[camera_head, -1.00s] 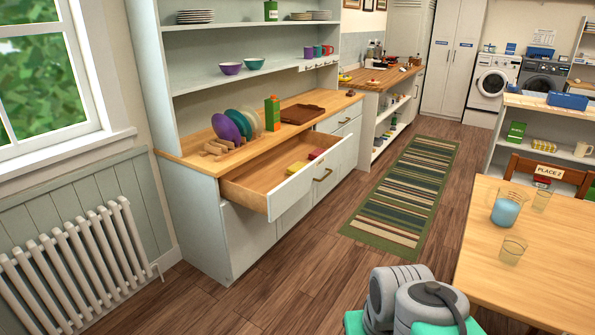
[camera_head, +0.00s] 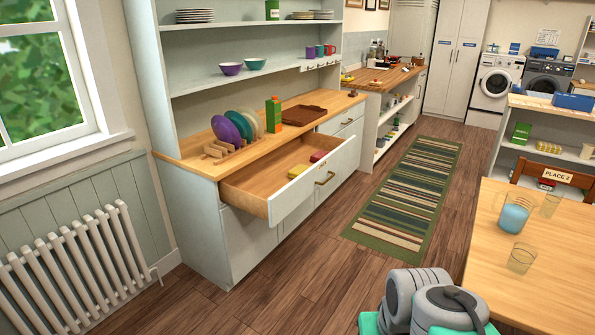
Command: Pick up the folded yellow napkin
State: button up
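The folded yellow napkin (camera_head: 298,171) appears as a small yellow piece lying inside the open drawer (camera_head: 245,187) of the pale dresser, toward the drawer's right part. A red folded piece (camera_head: 318,157) lies just beyond it. The drawer front hides part of the drawer's inside. My gripper is not in view; only grey and green parts of my arm show at the bottom right.
The dresser counter (camera_head: 180,152) above the drawer holds a rack of plates (camera_head: 234,129), a carton (camera_head: 273,114) and a brown tray (camera_head: 300,115). A wooden table (camera_head: 540,285) stands at the right. A radiator (camera_head: 75,270) is at the left. Wood floor is clear before the drawer.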

aim_at(296, 170)
jog(key=z, duration=0.05)
jog(key=i, duration=3.3)
jog(key=u, duration=3.35)
